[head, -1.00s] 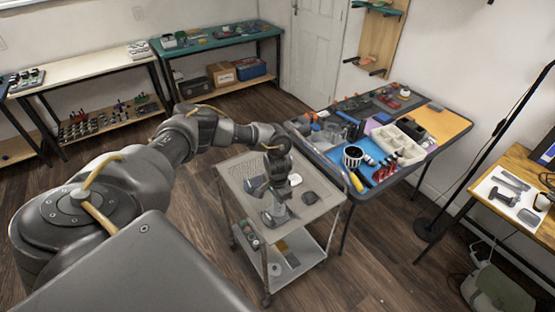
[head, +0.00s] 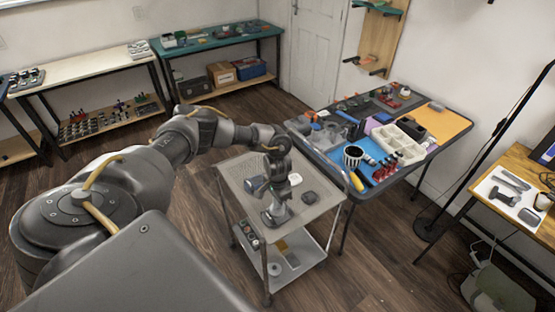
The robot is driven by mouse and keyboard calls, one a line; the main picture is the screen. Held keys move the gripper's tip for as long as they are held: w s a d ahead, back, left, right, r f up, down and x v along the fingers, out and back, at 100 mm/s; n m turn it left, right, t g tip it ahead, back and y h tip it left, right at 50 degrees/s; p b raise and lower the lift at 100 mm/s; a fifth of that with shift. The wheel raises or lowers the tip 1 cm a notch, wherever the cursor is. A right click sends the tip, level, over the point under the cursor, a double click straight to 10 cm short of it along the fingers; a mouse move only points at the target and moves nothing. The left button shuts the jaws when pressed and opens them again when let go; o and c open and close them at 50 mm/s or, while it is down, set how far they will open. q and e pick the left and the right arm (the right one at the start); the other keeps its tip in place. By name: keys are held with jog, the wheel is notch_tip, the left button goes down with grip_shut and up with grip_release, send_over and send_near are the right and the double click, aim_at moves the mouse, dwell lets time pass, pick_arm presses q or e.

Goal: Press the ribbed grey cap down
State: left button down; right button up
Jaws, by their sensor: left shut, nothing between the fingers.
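My left gripper (head: 277,214) comes down over the wheeled cart's top (head: 325,207), near its front middle. It points downward and its fingers are shut with nothing between them. The fingertips are close to the cart's surface, but I cannot tell whether they touch anything. I cannot make out the ribbed grey cap; it may be hidden under or behind the gripper, or too small to tell. My right gripper is not in view.
A small dark block (head: 309,197) and a white piece (head: 295,180) lie on the cart near the gripper. A cluttered table with a blue mat (head: 342,158) stands just right of the cart.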

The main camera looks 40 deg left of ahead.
pick_arm(q)
jog(key=shift+f, duration=0.55)
jog(key=shift+s+f, duration=0.1)
dwell(0.3)
notch_tip(320, 180, up, 8)
jog(key=p, duration=0.8)
dwell(0.4)
